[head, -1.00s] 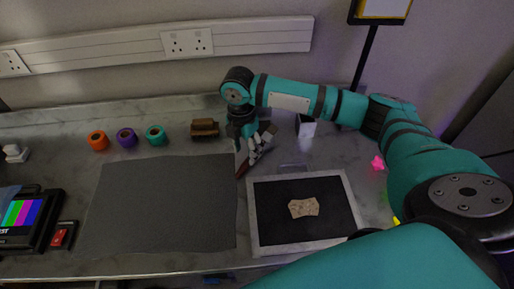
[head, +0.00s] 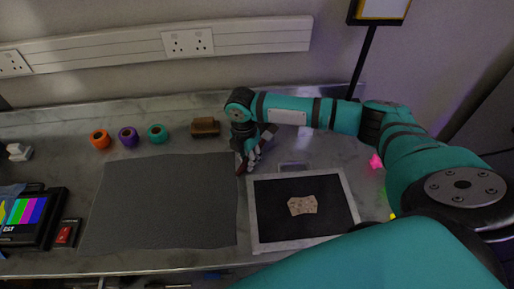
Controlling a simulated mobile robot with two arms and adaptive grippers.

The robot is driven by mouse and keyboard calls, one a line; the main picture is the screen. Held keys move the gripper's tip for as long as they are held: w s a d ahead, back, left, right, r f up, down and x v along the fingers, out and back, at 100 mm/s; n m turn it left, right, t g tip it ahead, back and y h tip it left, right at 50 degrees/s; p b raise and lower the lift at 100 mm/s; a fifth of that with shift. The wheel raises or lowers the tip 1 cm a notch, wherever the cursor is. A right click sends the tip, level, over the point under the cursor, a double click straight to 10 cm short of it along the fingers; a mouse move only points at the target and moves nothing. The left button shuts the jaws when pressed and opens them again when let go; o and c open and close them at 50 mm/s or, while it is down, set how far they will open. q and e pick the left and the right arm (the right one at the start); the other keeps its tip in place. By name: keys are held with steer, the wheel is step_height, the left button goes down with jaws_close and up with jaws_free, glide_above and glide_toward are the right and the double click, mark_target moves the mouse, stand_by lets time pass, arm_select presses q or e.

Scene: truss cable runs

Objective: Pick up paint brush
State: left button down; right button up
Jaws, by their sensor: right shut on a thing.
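The paint brush (head: 268,136) has a dark red handle whose end shows at the lower left and a brownish head at the upper right. It lies tilted in my right gripper (head: 249,160), which is shut on it close above the counter. The gripper is between the grey mat and the framed black tray, near their back edges. The fingers hide the brush's middle. I cannot tell whether the brush touches the counter. My left gripper is not in view.
A grey mat (head: 165,205) lies left of the framed black tray (head: 268,217), which holds a beige piece (head: 303,206). Orange (head: 100,139), purple (head: 128,137) and teal (head: 157,133) rolls and a brown block (head: 205,127) stand behind. A colour-bar monitor (head: 25,215) is at the left.

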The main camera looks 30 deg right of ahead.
jaws_close()
steer(key=shift+r, duration=0.45)
steer(key=shift+s+a+r+b, duration=0.1)
steer(key=shift+s+r+b, duration=0.25)
steer(key=shift+r, duration=0.3)
steer(key=shift+s+a+r+b, duration=0.1)
steer(key=shift+r+b, duration=0.35)
steer(key=shift+r, duration=0.15)
steer(key=s+a, duration=0.1)
steer(key=s, duration=0.3)
steer(key=s+a+r+b, duration=0.1)
steer(key=s+a, duration=0.1)
steer(key=s, duration=0.2)
steer(key=s+a+b, duration=0.1)
steer(key=s+a, duration=0.1)
steer(key=s, duration=0.3)
steer(key=shift+s+r, duration=0.1)
steer(key=shift+r, duration=0.15)
steer(key=shift+s+a+r, duration=0.1)
steer(key=shift+s+a, duration=0.05)
steer(key=shift+s, duration=0.3)
steer(key=shift+a, duration=0.1)
